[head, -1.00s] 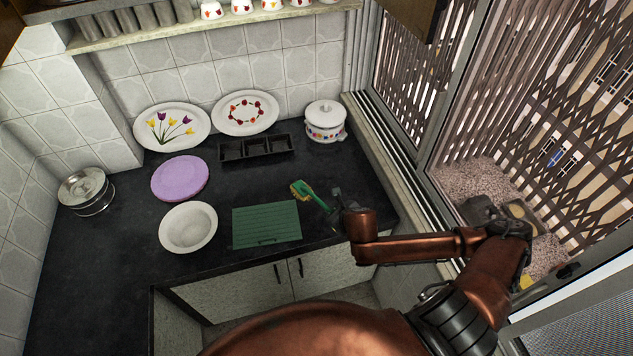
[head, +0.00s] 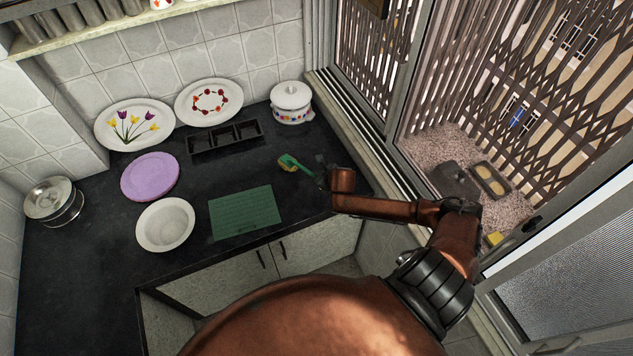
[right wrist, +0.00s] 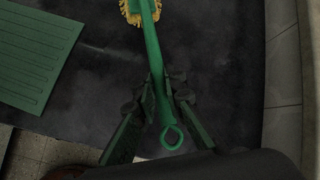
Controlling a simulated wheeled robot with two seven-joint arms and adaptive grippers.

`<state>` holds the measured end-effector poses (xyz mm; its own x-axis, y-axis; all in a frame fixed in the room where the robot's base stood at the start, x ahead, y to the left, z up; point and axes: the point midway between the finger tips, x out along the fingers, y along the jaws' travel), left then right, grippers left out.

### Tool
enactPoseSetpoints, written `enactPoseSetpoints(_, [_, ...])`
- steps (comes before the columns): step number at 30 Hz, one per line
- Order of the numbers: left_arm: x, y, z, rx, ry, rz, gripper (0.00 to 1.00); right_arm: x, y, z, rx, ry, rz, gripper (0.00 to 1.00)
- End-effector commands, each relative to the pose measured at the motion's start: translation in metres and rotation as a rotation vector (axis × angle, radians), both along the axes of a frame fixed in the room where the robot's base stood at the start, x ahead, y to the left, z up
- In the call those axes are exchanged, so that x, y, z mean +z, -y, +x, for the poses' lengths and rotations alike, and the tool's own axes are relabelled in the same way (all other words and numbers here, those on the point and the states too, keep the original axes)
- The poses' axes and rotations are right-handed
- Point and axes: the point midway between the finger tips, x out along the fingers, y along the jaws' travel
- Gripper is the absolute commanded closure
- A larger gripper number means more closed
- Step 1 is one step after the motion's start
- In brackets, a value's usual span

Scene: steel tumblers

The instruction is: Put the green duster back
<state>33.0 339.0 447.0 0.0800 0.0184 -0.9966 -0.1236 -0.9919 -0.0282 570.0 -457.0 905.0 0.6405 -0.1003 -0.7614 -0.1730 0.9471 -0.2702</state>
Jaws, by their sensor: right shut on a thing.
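The green duster (head: 291,163) has a green handle and a yellow bristled head. My right gripper (head: 322,178) is shut on the handle, near its looped end, and the duster lies over the dark counter to the right of the green ribbed board. In the right wrist view the duster (right wrist: 151,40) runs up between the fingers of my right gripper (right wrist: 162,92), with the loop below them and the bristles at the top edge, partly cut off. I cannot tell how high it is above the counter. My left gripper is not in view.
The green board (head: 245,212) lies near the counter's front edge. A white bowl (head: 165,224), purple plate (head: 150,177), black compartment tray (head: 224,138) and lidded white pot (head: 291,103) stand around. The window ledge (head: 440,150) outside holds a tray (head: 490,181) and a yellow block (head: 494,239).

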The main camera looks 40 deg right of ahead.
Motion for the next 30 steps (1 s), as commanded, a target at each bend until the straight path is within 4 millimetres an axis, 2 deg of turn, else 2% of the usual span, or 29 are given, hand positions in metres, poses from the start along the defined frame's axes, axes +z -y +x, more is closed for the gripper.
enactPoseSetpoints(10, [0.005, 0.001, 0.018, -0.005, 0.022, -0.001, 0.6, -0.035, 0.003, 0.004, 0.0, 0.0, 0.003, 1.0])
enactPoseSetpoints(22, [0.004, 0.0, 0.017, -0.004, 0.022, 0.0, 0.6, -0.04, 0.004, 0.005, 0.002, 0.001, -0.001, 1.0])
enactPoseSetpoints(23, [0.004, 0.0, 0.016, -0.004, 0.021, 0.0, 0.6, -0.04, 0.004, 0.004, 0.002, 0.0, -0.001, 0.88])
enactPoseSetpoints(30, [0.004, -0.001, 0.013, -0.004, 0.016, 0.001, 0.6, -0.04, 0.004, 0.004, 0.001, 0.0, 0.0, 0.72])
